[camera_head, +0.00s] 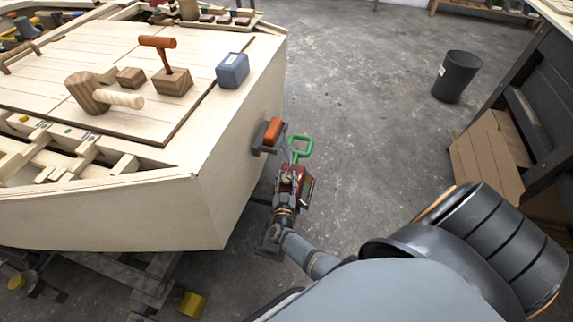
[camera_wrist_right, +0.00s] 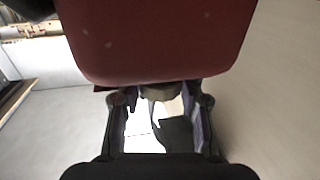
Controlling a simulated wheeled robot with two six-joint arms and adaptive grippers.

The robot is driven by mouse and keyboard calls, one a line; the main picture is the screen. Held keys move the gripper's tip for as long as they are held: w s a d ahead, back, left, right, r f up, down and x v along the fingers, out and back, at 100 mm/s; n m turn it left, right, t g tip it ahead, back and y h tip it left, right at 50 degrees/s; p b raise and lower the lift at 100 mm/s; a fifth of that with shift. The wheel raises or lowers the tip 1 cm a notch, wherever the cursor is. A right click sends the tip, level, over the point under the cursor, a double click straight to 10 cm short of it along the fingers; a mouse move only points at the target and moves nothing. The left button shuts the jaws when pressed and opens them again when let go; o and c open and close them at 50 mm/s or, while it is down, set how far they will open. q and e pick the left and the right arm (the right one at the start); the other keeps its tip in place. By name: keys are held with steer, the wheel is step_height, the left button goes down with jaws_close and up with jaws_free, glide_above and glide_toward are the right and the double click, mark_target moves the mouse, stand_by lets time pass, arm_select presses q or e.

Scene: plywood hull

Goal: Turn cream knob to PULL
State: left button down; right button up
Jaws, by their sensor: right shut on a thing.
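A small cream knob (camera_head: 287,180) shows at a red device beside the hull's right side, in the head view. The knob's position and any PULL marking are too small to read. My right gripper (camera_head: 289,178) reaches up to the device from below and is shut on the knob. In the right wrist view, a dull beige piece (camera_wrist_right: 158,92) sits between the two fingers (camera_wrist_right: 160,101), which stay apart around it. A large dark red surface (camera_wrist_right: 155,40) fills the top and hides what lies beyond. My left gripper is not in view.
The pale plywood hull (camera_head: 235,150) stands left of my right arm. A green handle (camera_head: 301,147) and an orange-topped block (camera_head: 272,131) are close to the gripper. A mallet (camera_head: 98,93) and a blue-grey block (camera_head: 232,71) lie on the deck. Grey floor is free around a black bin (camera_head: 456,76).

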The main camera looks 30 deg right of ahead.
mark_target(286, 183)
steer(key=o, duration=1.2)
steer(key=shift+s, duration=0.1)
steer(key=v, duration=0.7)
steer(key=shift+s+a, duration=0.15)
